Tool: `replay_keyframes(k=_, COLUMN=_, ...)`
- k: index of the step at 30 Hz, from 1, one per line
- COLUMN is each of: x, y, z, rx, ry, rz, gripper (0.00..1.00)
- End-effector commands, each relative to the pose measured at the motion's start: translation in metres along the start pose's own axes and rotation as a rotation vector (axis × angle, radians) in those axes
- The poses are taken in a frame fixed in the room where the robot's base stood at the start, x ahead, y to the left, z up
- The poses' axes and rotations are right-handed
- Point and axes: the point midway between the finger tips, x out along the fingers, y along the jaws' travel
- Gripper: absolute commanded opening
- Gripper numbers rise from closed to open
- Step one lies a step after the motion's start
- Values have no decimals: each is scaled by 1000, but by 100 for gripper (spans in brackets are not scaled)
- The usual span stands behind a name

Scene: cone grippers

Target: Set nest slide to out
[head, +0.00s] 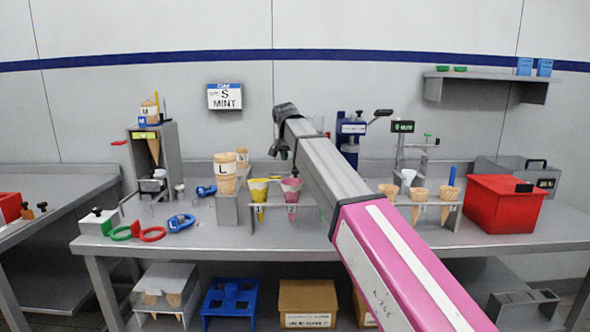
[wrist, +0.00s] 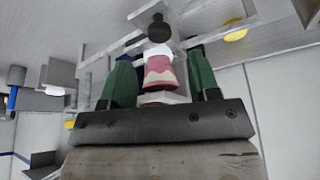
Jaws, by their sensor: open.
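My gripper (head: 284,150) is at the end of my raised arm in the head view, above and behind the numbered cup rack. In the wrist view my gripper (wrist: 160,78) has its two green fingers apart. A pink and white piece (wrist: 160,72) shows between the fingers; I cannot tell whether it touches them. A round black knob (wrist: 158,29) lies just beyond it, by a grey frame. I cannot tell for certain which part is the nest slide. A blue device (head: 350,130) with a black-ended lever stands right of my gripper; my arm hides part of it.
Yellow (head: 258,190) and pink (head: 291,190) cups sit in the numbered rack. Cones (head: 419,194) stand in a rack on the right, near a red bin (head: 505,203). Red and green rings (head: 137,231) lie at the table's left front. The front middle of the table (head: 200,240) is clear.

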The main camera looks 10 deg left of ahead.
Motion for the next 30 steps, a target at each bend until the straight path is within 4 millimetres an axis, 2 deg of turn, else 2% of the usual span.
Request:
replay_keyframes(k=3, x=23, y=0, z=0, rx=0, ry=-2, rz=2, gripper=56)
replay_keyframes(k=10, x=51, y=0, z=0, rx=0, ry=-1, rz=1, gripper=56)
replay_keyframes(k=15, x=59, y=0, z=0, rx=1, ry=0, rz=0, gripper=56)
replay_keyframes(k=23, x=59, y=0, z=0, rx=1, ry=0, rz=0, gripper=56)
replay_keyframes(k=28, x=59, y=0, z=0, rx=0, ry=0, rz=0, gripper=4)
replay_keyframes(k=30, x=59, y=0, z=0, rx=0, ry=0, rz=0, gripper=0)
